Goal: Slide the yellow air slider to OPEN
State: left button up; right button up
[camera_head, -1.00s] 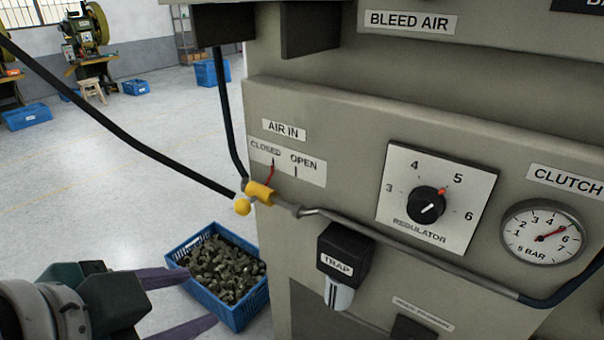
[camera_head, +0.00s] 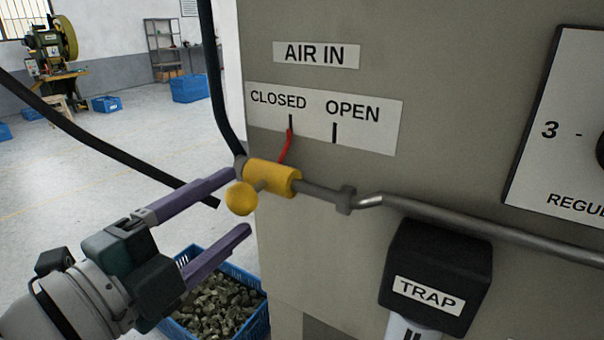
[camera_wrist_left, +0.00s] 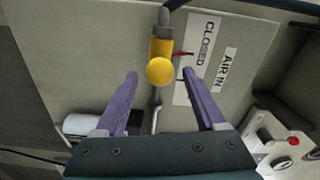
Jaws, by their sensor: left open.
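The yellow air slider (camera_head: 271,177) sits on a grey pipe under the AIR IN sign, with a round yellow knob (camera_head: 241,198) sticking out toward my left gripper. Its red pointer (camera_head: 286,146) reaches up to the CLOSED mark on the white label (camera_head: 372,118); the OPEN mark is to the right. My left gripper (camera_head: 240,203) is open, its purple fingers pointing at the slider, one above and one below the knob's level. In the left wrist view the knob (camera_wrist_left: 160,71) shows between and beyond the two spread fingertips (camera_wrist_left: 159,72), with no contact visible. My right gripper is not in view.
The grey pipe (camera_head: 450,228) runs right from the slider above the black TRAP unit (camera_head: 436,270). A dark hose (camera_head: 215,90) drops to the slider's left end. A blue crate of metal pieces (camera_head: 262,312) stands on the floor below my left gripper.

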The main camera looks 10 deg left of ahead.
aim_at(255, 185)
pick_arm(q)
jog(key=x, duration=0.5)
jog(key=shift+w+d, duration=0.1)
jog(key=shift+w, duration=0.2)
grip_shut()
dwell(0.6)
